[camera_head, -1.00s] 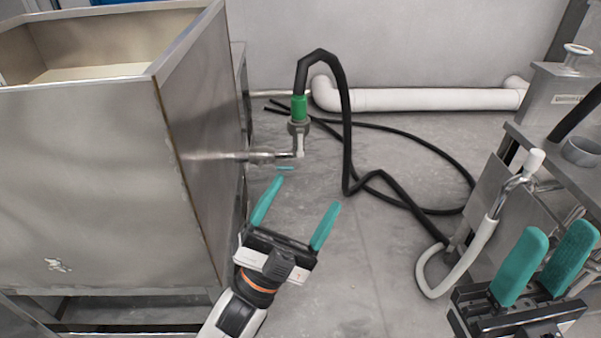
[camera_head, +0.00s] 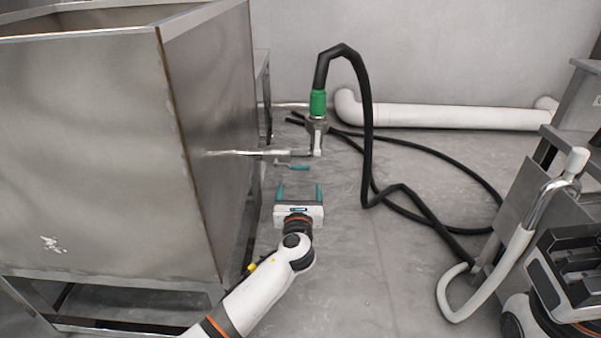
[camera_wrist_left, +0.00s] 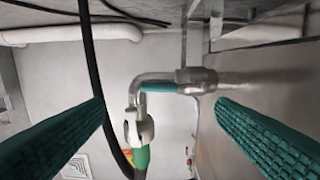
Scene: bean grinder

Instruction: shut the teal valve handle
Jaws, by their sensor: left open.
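The teal valve handle (camera_head: 298,167) sticks out sideways just below the metal pipe (camera_head: 235,153) on the right side of the steel tank. In the left wrist view the handle (camera_wrist_left: 158,86) lies close under the pipe bend, between my two fingers in the picture and beyond them. My left gripper (camera_head: 299,189) is open and empty, with its fingers pointing at the handle from the near side, apart from it. Part of my right gripper (camera_head: 572,272) shows at the lower right; its fingers cannot be made out.
The steel tank (camera_head: 95,150) stands at left. A black hose (camera_head: 367,140) with a green connector (camera_head: 318,103) rises from the pipe end and loops over the floor. A white pipe (camera_head: 450,117) runs along the back wall. A metal stand with a white hose (camera_head: 508,258) is at right.

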